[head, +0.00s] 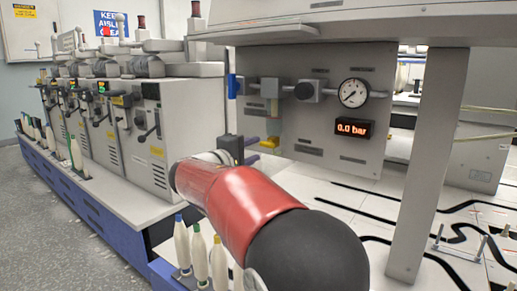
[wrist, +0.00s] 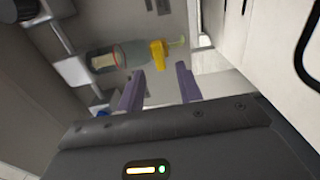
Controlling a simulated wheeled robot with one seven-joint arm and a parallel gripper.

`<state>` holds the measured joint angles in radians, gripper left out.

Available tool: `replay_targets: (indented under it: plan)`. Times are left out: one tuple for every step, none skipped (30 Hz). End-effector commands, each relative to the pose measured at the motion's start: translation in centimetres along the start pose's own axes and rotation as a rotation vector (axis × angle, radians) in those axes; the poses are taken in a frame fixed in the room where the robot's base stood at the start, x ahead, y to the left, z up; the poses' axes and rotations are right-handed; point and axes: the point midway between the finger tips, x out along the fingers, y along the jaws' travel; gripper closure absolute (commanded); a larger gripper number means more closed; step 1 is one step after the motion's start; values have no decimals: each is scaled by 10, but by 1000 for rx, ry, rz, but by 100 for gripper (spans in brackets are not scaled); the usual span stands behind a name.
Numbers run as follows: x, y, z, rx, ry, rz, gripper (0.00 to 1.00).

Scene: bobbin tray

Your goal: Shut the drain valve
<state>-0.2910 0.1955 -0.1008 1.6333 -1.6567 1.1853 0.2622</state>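The drain valve appears to be the yellow piece (wrist: 158,54) at the end of a grey, rounded bowl (wrist: 132,54) in the wrist view; a pale stub sticks out past it. In the head view the yellow piece (head: 269,142) shows small, just right of my gripper (head: 256,150), below the panel's left part. In the wrist view my gripper (wrist: 159,69) has its two purple-grey fingers apart, with nothing between them. The yellow piece lies just beyond the fingertips, in line with the gap. I cannot tell its handle's exact position.
A grey panel (head: 318,129) carries a round gauge (head: 353,93) and a display (head: 354,129) reading 0.0 bar. A blue lever (head: 232,87) sits at its left edge. A grey post (head: 424,165) stands right. Several bobbins (head: 200,252) stand in front. Machines line the left.

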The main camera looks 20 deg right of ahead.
Motion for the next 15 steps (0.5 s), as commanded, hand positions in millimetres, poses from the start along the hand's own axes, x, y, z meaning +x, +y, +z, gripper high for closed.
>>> replay_targets:
  plan:
    - [-10, 0, -1, 0, 4, -1, 65]
    - [-15, 0, -1, 0, 3, 0, 65]
    - [-21, 0, 0, 0, 3, -1, 65]
    - [-25, 0, 0, 0, 3, 0, 65]
    - [-29, 0, -1, 0, 3, 0, 65]
    - [-33, 0, -1, 0, 3, 0, 65]
    - [-36, 0, 0, 0, 2, 0, 65]
    - [-38, 0, 0, 0, 1, 0, 65]
    - [-40, 0, 0, -1, 1, 0, 65]
    - [-41, 0, 0, -1, 1, 0, 65]
    - [-41, 0, 0, -1, 1, 0, 65]
    - [-42, -1, 0, -1, 1, 0, 65]
    - [-42, 0, 0, -1, 1, 0, 65]
    - [-42, 0, 0, -1, 1, 0, 65]
    - [-42, 0, 0, -1, 1, 0, 65]
